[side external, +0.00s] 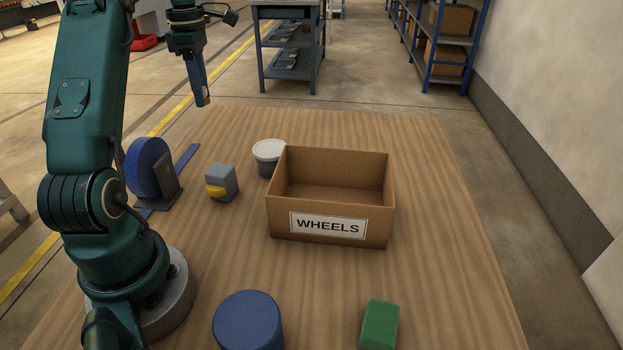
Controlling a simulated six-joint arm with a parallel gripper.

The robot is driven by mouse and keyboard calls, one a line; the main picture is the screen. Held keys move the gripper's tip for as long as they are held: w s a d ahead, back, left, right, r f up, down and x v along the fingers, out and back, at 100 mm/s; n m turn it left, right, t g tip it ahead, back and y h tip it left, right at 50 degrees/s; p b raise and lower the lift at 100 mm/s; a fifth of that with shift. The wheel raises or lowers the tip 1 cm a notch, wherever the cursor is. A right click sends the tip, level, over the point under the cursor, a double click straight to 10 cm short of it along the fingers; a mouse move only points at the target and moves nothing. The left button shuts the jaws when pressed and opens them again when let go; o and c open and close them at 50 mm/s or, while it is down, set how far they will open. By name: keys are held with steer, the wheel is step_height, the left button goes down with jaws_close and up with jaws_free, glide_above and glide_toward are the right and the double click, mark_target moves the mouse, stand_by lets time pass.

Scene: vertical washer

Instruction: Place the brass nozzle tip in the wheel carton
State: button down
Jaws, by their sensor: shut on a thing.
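The wheel carton (283,219) is an open brown box with a white WHEELS label on its near side. It stands upright on the wooden table, and the part of its inside that I see looks empty. My gripper (204,99) hangs high at the upper left, pointing down, well away from the carton. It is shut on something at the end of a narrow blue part. This is too small and dark to make out, so I cannot tell whether it is the brass nozzle tip. No brass nozzle tip shows clearly elsewhere.
A white-lidded tub (269,151) stands close behind the carton's left corner. A grey block with a yellow part (222,183) and a blue tape roll on a dark stand (149,167) are left. A blue cylinder (248,318) and green block (380,324) are in front. The table's right is clear.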

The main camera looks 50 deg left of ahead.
steer(key=w+d+r+m, duration=0.1)
steer(key=w+d+m, duration=0.2)
steer(key=w+d, duration=0.25)
steer(key=m, duration=0.8)
glide_above(332, 199)
steer(key=s+d, duration=0.2)
steer(key=s, duration=0.1)
steer(key=f, duration=1.4)
steer(key=shift+w+d+f, duration=0.25)
steer(key=shift+d+f, duration=0.1)
steer(key=shift+f, duration=0.05)
steer(key=shift+f, duration=0.1)
steer(key=c, duration=0.6)
jaws_free()
